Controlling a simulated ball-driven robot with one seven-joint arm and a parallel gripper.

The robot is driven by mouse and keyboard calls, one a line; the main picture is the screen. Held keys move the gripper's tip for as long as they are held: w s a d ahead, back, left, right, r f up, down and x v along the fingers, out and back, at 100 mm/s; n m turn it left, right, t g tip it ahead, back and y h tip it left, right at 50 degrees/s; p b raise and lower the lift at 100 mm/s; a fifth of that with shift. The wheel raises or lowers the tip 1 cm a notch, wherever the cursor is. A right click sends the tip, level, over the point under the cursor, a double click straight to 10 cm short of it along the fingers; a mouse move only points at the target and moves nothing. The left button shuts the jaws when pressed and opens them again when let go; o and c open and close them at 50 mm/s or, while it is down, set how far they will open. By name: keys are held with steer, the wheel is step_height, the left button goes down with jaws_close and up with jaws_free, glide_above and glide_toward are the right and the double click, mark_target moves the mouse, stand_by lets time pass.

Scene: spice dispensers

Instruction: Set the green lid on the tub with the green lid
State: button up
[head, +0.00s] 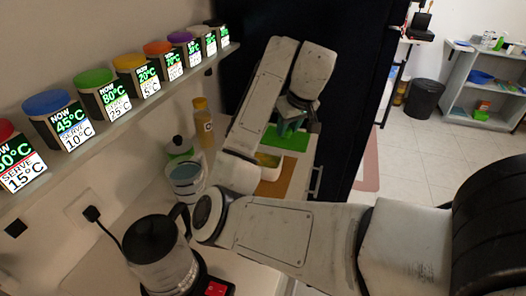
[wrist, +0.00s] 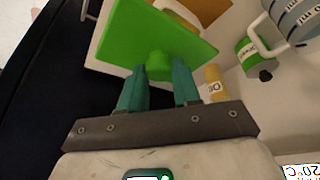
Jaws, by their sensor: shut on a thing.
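My gripper (wrist: 160,85) has its teal fingers closed on a rounded green piece, taken as the green lid (wrist: 160,65). A flat green square (wrist: 150,35) spreads right behind it. I cannot tell whether the two are joined. In the head view my gripper (head: 292,122) points down over the green square (head: 289,139) at the counter's far end. No tub clearly matched to the green lid can be made out; the fingers and green square hide what lies beneath.
A green-and-white jar (head: 180,148), a yellow-capped bottle (head: 203,122) and a bluish container (head: 186,175) stand left of my arm. A kettle (head: 160,250) is nearer. A shelf of coloured-lid dispensers (head: 95,88) runs along the wall. Dark tall furniture (head: 345,60) stands behind.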

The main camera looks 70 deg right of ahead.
mark_target(275, 132)
steer(key=w, duration=0.1)
steer(key=w+f, duration=0.1)
steer(key=w+d+f, duration=0.1)
steer(key=w, duration=0.1)
steer(key=shift+w+d+f, duration=0.1)
steer(key=shift+f, duration=0.1)
steer(key=w+f, duration=0.1)
steer(key=w+d+f, duration=0.1)
steer(key=f, duration=0.1)
steer(key=shift+w+f, duration=0.2)
steer(key=shift+w, duration=0.1)
steer(key=x, duration=0.3)
steer(key=p+x, duration=0.1)
steer(key=x, duration=0.1)
steer(key=shift+a+f, duration=0.1)
steer(key=shift+a, duration=0.25)
steer(key=shift+s+f, duration=0.1)
steer(key=shift+f, duration=0.4)
steer(key=o, duration=1)
steer(key=shift+o, duration=0.2)
